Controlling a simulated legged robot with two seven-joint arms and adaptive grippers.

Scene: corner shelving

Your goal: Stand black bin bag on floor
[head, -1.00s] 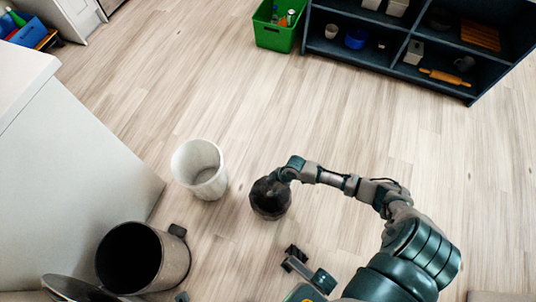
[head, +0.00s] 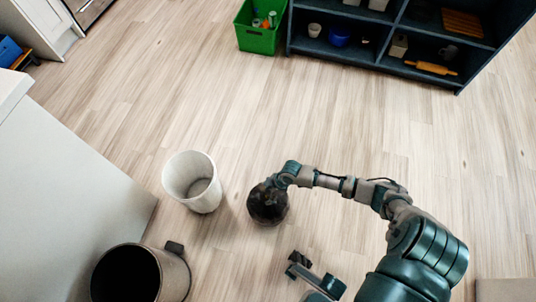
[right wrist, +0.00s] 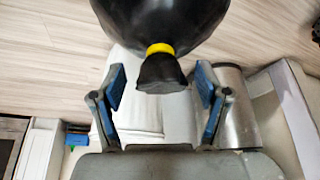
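The black bin bag (head: 268,207) is a round dark bundle at the floor, right of the white bin (head: 203,196). I cannot tell whether its base touches the floor. In the right wrist view the bag (right wrist: 160,18) has a yellow tie (right wrist: 160,49) and a gathered neck. My right gripper (right wrist: 161,88) has its blue-padded fingers wide apart, one either side of the neck, with gaps between. In the head view my right gripper (head: 279,180) is over the bag's top, its fingers hard to see. My left gripper (head: 299,262) is small and dark near the bottom; its finger state is unclear.
A steel bin (head: 178,268) stands at bottom left beside a pale cabinet (head: 70,200). A green crate (head: 262,40) and dark shelving (head: 375,55) with several items stand at the back. The floor between the bag and the shelving is clear.

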